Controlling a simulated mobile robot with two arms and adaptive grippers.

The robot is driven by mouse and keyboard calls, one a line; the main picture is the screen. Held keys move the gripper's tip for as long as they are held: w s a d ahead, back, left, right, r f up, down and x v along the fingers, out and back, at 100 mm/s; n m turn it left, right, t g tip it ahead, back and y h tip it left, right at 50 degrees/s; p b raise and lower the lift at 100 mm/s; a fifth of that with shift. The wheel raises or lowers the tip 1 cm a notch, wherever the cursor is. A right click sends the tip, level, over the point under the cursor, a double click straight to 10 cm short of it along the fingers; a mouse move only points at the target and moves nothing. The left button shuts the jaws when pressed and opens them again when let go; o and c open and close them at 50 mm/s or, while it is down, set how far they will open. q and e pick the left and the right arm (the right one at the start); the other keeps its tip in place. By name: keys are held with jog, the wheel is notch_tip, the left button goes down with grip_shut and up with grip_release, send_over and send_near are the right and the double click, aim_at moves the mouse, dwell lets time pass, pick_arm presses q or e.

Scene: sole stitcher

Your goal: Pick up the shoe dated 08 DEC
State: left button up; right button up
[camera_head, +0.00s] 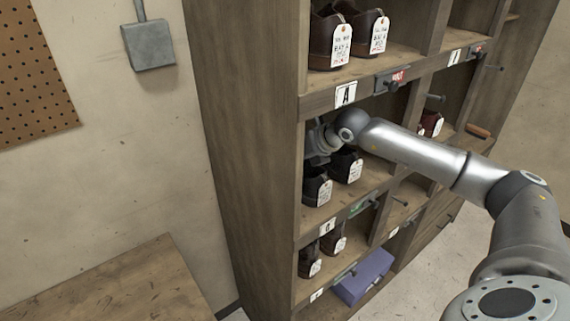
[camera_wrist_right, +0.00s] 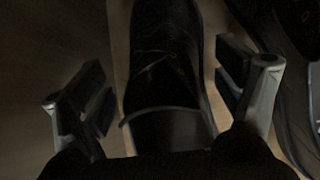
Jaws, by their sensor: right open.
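Several dark shoes with white paper tags stand in pairs in the cubbies of a wooden shelf. My right arm reaches into the cubby under the "A" label, where a left black shoe (camera_head: 316,187) and a right black shoe (camera_head: 346,165) stand. My right gripper (camera_head: 318,150) is over this pair, partly hidden by its own wrist. In the right wrist view, the open right gripper (camera_wrist_right: 165,95) has one finger on each side of a black shoe (camera_wrist_right: 165,65), apart from it. The tag dates are too small to read. My left gripper is not in view.
The shelf's wooden side panel (camera_head: 235,130) and dividers border the cubby closely. Brown shoes (camera_head: 325,30) stand above and another pair (camera_head: 310,262) below. Hooks and small labels stick out from the shelf edges. A purple box (camera_head: 364,278) is low down. A wooden table (camera_head: 120,285) is at lower left.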

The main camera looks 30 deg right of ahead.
jog(key=shift+s, duration=0.1)
jog(key=shift+c, duration=0.7)
jog(key=c, duration=1.2)
jog(key=shift+r, duration=0.1)
jog(key=shift+c, duration=0.4)
jog(key=shift+d+r, duration=0.15)
jog(key=shift+r, duration=0.05)
